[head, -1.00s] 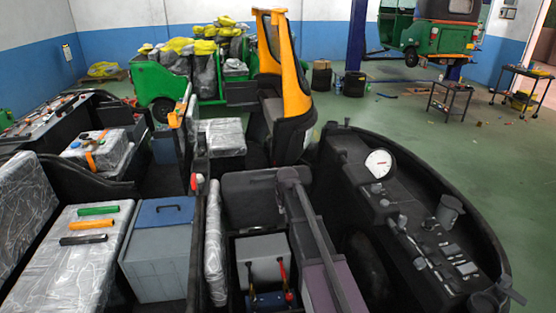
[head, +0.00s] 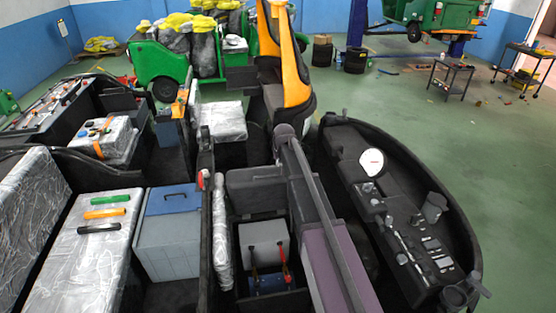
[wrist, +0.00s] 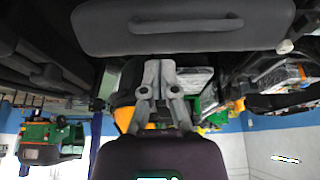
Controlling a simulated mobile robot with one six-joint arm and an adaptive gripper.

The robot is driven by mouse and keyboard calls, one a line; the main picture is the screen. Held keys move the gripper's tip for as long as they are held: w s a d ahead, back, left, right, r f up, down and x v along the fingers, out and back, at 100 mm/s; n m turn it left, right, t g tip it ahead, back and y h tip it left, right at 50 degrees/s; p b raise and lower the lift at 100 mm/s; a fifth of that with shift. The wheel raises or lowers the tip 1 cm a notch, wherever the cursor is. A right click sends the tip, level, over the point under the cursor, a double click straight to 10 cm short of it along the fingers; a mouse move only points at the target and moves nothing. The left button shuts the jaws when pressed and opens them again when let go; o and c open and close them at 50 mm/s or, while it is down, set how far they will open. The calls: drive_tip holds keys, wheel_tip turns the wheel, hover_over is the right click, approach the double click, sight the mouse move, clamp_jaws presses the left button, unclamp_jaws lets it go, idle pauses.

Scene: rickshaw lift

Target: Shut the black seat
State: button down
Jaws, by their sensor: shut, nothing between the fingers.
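The black seat (head: 256,188) stands raised behind an open compartment in the head view. In the wrist view, which is upside down, a black panel with a long handle, apparently the seat (wrist: 185,28), fills the top. My gripper (wrist: 157,66) is shut and empty, its fingertips just short of the panel's edge in the picture. I cannot tell whether they touch. In the head view my arm crosses the compartment's right side and the gripper is not distinguishable.
A dashboard with a white gauge (head: 371,162) lies to the right. A plastic-wrapped seat (head: 86,254) with coloured handles and a grey box with a blue lid (head: 170,200) lie left. An orange-and-black rickshaw front (head: 287,65) stands behind.

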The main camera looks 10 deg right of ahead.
wheel_tip(320, 180, up, 6)
drive_tip(key=p, duration=0.4)
hover_over(278, 178)
drive_tip(key=s, duration=0.1)
drive_tip(key=shift+s+f, duration=0.1)
drive_tip(key=shift+f, duration=0.15)
drive_tip(key=b+x, duration=0.9)
drive_tip(key=x, duration=0.1)
drive_tip(key=shift+s+f+b, duration=1.1)
drive_tip(key=shift+s+b, duration=0.1)
drive_tip(key=shift+s, duration=0.2)
